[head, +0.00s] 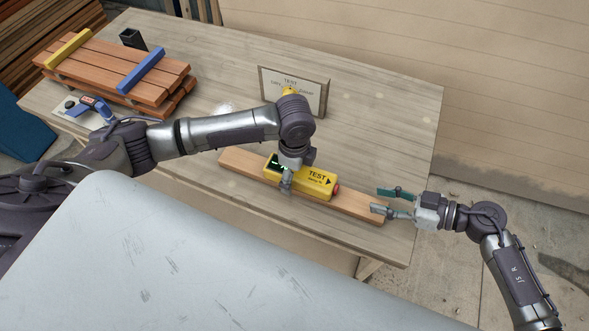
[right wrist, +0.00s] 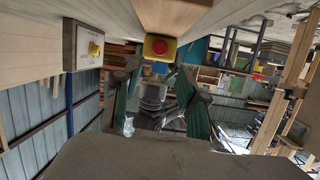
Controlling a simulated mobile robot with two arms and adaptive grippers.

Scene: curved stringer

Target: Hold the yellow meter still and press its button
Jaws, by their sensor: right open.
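The yellow meter (head: 316,176), marked TEST with an arrow, lies on a long wooden board (head: 362,206). Its red button (head: 336,188) is on its right end and faces my right wrist camera, where the red button (right wrist: 160,47) shows near the top centre. My left gripper (head: 286,183) points down over the meter's left part, beside its dark screen. One finger shows at the near side; the far finger is hidden, so its grip is unclear. My right gripper (head: 392,202) is open and empty, apart from the button, near the board's right end.
A sign (head: 308,95) with a yellow knob stands behind the meter. Stacked wooden slats (head: 108,72) with yellow and blue bars, a dark square cup (head: 132,39) and a blue tool (head: 95,106) are at left. The table's (head: 390,120) back right is clear.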

